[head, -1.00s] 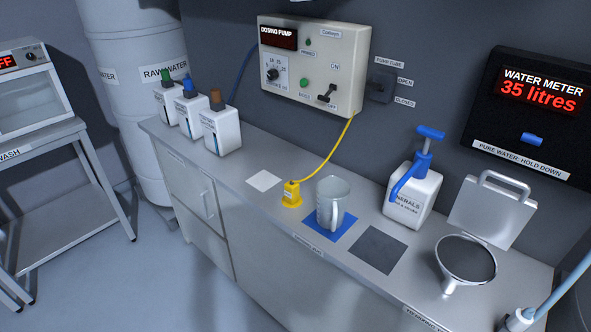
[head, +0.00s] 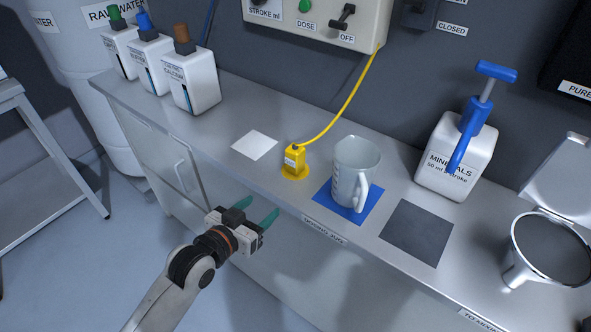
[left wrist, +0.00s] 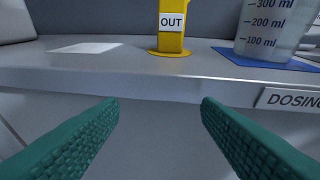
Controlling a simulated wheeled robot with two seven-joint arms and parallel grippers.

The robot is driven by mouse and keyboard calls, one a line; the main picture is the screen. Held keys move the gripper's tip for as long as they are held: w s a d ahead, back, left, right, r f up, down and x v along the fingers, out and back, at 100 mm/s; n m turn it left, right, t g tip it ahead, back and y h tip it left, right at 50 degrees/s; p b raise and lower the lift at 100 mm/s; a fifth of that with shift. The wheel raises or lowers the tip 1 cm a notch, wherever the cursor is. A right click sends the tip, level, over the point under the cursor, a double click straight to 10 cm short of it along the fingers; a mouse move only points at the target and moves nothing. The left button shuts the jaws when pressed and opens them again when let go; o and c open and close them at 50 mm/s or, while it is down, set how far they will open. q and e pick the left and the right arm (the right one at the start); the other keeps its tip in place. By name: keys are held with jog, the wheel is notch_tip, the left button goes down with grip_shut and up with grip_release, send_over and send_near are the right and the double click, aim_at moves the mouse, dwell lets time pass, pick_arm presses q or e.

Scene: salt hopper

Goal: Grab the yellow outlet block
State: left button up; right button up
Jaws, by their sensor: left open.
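The yellow outlet block (head: 294,159) stands upright on a round yellow base on the counter, with a yellow tube running from its top up to the dosing pump. In the left wrist view the block (left wrist: 172,28), labelled OUT, is ahead of the fingers at the top, its upper part cut off. My left gripper (head: 257,210) is open and empty, its green fingers in front of the counter's front edge and apart from the block. In the left wrist view the open fingers (left wrist: 160,105) show below the counter top. My right gripper is not in view.
A clear measuring jug (head: 354,170) stands on a blue mat (head: 325,203) just right of the block. A white square (head: 255,145) lies to its left. A grey square (head: 416,234), a minerals bottle (head: 457,160) and a funnel (head: 550,249) are farther right.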

aim_at(300, 148)
pick_arm(q)
jog(key=w+d+r+h, duration=0.1)
jog(key=w+d+r, duration=0.1)
jog(key=w+d+r+m+t+h, duration=0.1)
jog(key=w+d+r, duration=0.1)
jog(key=w+r, duration=0.1)
jog(key=w+d+r+h+p, duration=0.1)
jog(key=w+d+r, duration=0.1)
jog(key=w, duration=0.1)
jog(key=shift+w+r+t, duration=0.15)
jog(key=shift+r+t, duration=0.05)
jog(key=shift+t, duration=0.2)
jog(key=shift+f+p+x, duration=0.15)
jog(key=shift+p+x, duration=0.05)
jog(key=shift+x, duration=1.15)
jog(key=shift+f+p+x, duration=0.15)
jog(key=shift+p+x, duration=0.05)
jog(key=shift+x, duration=1.15)
jog(key=shift+c, duration=0.7)
jog(key=c, duration=1)
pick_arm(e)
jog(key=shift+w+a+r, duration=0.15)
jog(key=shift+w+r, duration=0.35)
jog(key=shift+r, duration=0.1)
pick_arm(q)
jog(key=shift+o, duration=0.2)
jog(key=shift+r, duration=0.1)
